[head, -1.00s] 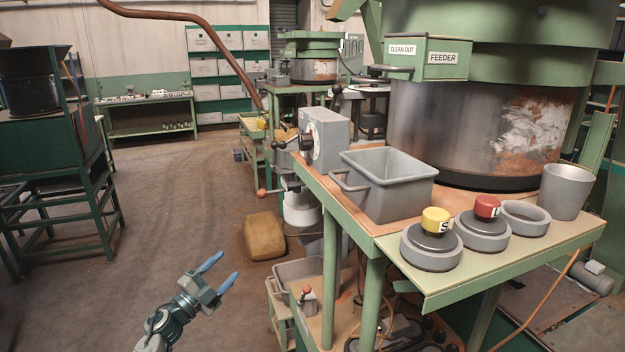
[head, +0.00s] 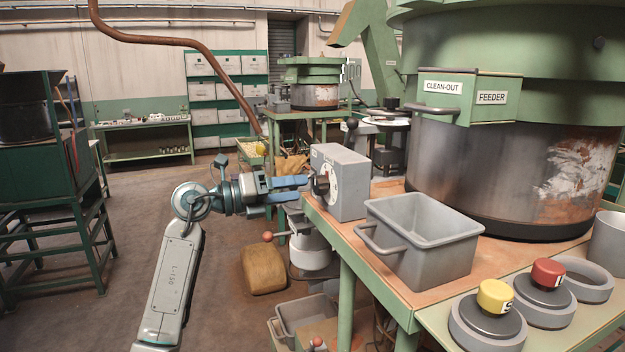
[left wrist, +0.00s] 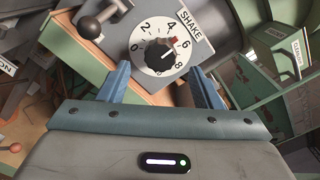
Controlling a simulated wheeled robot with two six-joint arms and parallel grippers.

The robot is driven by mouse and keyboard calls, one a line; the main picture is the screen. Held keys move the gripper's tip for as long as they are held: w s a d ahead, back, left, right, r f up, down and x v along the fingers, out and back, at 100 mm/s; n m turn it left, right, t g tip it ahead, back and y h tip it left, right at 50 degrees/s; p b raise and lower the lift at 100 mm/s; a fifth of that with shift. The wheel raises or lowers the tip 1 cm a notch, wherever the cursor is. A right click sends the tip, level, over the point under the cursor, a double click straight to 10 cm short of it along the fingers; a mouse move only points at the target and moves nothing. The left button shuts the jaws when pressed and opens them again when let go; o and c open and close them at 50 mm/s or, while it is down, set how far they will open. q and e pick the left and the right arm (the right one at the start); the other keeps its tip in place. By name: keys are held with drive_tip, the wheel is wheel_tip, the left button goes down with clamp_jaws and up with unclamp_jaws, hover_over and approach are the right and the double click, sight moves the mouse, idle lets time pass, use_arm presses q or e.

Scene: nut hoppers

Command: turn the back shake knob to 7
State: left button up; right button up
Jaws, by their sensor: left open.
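A black shake knob (left wrist: 157,55) sits at the centre of a white numbered dial (left wrist: 148,62) under a SHAKE label in the left wrist view. A red mark shows near the 6. In the head view the knob (head: 320,184) is on the grey control box (head: 345,180) at the table's far left corner. My left gripper (head: 308,187) is open, its blue fingers reaching right to the knob. In the wrist view the fingertips (left wrist: 160,68) stand apart on either side; contact cannot be told.
A black ball-ended lever (left wrist: 100,24) is close beside the dial. A grey bin (head: 425,240) stands right of the box, with yellow (head: 495,296) and red (head: 547,272) buttons in front. A large green feeder hopper (head: 500,170) rises behind.

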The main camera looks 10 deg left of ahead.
sight(315, 186)
use_arm(q)
drive_tip(key=p+x, duration=0.1)
drive_tip(key=x, duration=0.3)
drive_tip(key=shift+r, duration=0.15)
drive_tip(key=shift+w+d, duration=0.25)
drive_tip(key=shift+d, duration=0.1)
use_arm(e)
drive_tip(key=shift+w+a+r, duration=0.2)
drive_tip(key=shift+a+r, duration=0.25)
drive_tip(key=shift+r, duration=0.05)
drive_tip(key=shift+w+a+r, duration=0.15)
drive_tip(key=shift+a+r, duration=0.25)
drive_tip(key=shift+r, duration=0.1)
use_arm(q)
drive_tip(key=c, duration=1)
use_arm(e)
drive_tip(key=shift+d, duration=0.5)
